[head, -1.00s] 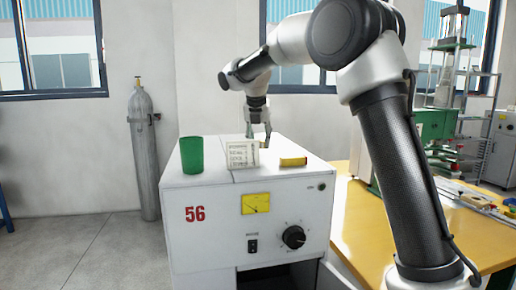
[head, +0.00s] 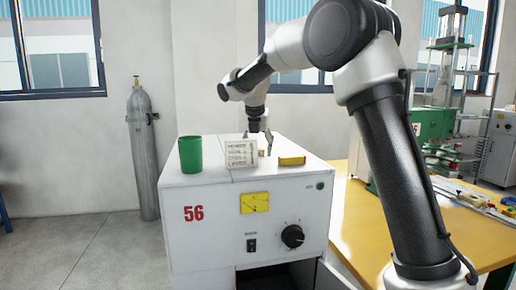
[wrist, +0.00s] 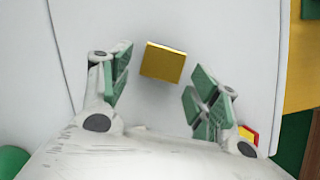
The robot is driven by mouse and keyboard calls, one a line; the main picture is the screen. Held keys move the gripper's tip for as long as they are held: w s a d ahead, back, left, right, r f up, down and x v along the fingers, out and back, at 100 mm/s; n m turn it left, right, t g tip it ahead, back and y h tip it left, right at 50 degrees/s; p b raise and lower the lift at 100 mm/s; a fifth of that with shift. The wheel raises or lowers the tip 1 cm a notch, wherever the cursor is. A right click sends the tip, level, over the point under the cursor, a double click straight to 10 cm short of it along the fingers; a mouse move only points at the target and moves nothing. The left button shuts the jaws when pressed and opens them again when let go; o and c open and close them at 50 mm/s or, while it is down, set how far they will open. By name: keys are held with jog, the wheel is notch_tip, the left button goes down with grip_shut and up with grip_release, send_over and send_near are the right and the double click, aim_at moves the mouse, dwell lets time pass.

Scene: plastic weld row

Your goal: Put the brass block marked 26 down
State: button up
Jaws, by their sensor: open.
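The brass block (wrist: 162,62) lies on the white top of the cabinet marked 56 (head: 215,180). No number can be read on its visible face. In the head view a small part of the block (head: 261,153) shows behind a white card with writing. My gripper (wrist: 160,82) is open, with one green-padded finger on each side of the block and a gap on both sides. In the head view my gripper (head: 259,145) points down over the cabinet top, its fingertips partly hidden by the card.
The white card (head: 240,154) stands in front of the block. A green cup (head: 190,154) stands to the left, and a yellow and red block (head: 292,161) lies to the right. A yellow table (head: 440,215) adjoins the cabinet on the right.

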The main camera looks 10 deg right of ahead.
jog(key=v, duration=1.2)
jog(key=s+d+m, duration=0.8)
jog(key=s, duration=0.2)
jog(key=s+d+f+m, duration=0.3)
jog(key=s+f+m, duration=0.2)
jog(key=s+m, duration=0.3)
jog(key=s+d+f+m+y, duration=0.1)
jog(key=s+d+f+m, duration=0.2)
jog(key=s, duration=0.8)
jog(key=s+d+f+m, duration=0.3)
jog(key=s+f+m, duration=0.4)
jog(key=m, duration=0.5)
jog(key=s, duration=0.2)
jog(key=shift+s+d+m+y, duration=0.3)
jog(key=shift+s+y, duration=0.1)
